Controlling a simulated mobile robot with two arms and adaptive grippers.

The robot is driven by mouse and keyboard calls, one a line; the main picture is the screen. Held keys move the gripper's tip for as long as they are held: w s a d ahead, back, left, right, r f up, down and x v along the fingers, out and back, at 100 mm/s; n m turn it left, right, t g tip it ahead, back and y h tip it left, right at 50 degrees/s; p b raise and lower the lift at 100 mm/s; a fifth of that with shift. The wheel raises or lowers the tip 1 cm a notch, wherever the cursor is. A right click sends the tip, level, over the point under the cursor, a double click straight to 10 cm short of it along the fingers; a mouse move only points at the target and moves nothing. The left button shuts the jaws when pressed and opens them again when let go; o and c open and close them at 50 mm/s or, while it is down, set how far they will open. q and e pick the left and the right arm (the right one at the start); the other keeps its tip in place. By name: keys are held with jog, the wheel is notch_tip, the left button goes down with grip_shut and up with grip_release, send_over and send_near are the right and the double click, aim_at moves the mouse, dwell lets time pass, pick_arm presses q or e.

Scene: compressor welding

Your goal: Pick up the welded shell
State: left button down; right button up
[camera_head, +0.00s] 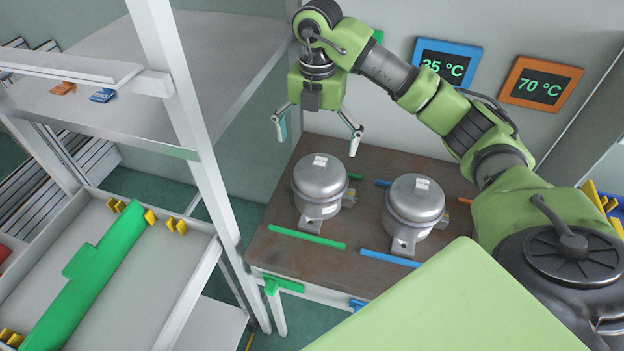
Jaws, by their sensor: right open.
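Two silver metal shells stand upright on the brown table (342,262). The left shell (320,186) is behind a green strip, and the right shell (415,205) is behind a blue strip. Each has a small white label on top. I cannot tell from this view which one is welded. My right gripper (318,137) is open and empty, pointing down above the left shell, with its fingers spread wider than the shell's top. It does not appear to touch the shell. My left gripper is not in view.
Wall displays read 35 °C in a blue frame (446,65) and 70 °C in an orange frame (541,85). A white-framed shelf (190,100) stands close to the table's left. A tray (190,262) with a green strip and yellow blocks is at lower left.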

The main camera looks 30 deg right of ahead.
aim_at(320, 162)
jog(key=s+f, duration=0.1)
jog(key=f, duration=0.1)
jog(key=shift+s+f+p, duration=0.35)
jog(key=shift+s+p, duration=0.05)
notch_tip(320, 162, down, 3)
jog(key=shift+f, duration=0.1)
jog(key=shift+w+f+p, duration=0.15)
jog(key=shift+f+p, duration=0.15)
jog(key=shift+p, duration=0.05)
notch_tip(320, 162, down, 4)
jog(key=shift+d+f+p, duration=0.1)
jog(key=shift+p, duration=1)
jog(key=shift+f, duration=0.3)
jog(key=shift+w+f, duration=0.1)
jog(key=shift+c, duration=0.7)
jog(key=c, duration=1.2)
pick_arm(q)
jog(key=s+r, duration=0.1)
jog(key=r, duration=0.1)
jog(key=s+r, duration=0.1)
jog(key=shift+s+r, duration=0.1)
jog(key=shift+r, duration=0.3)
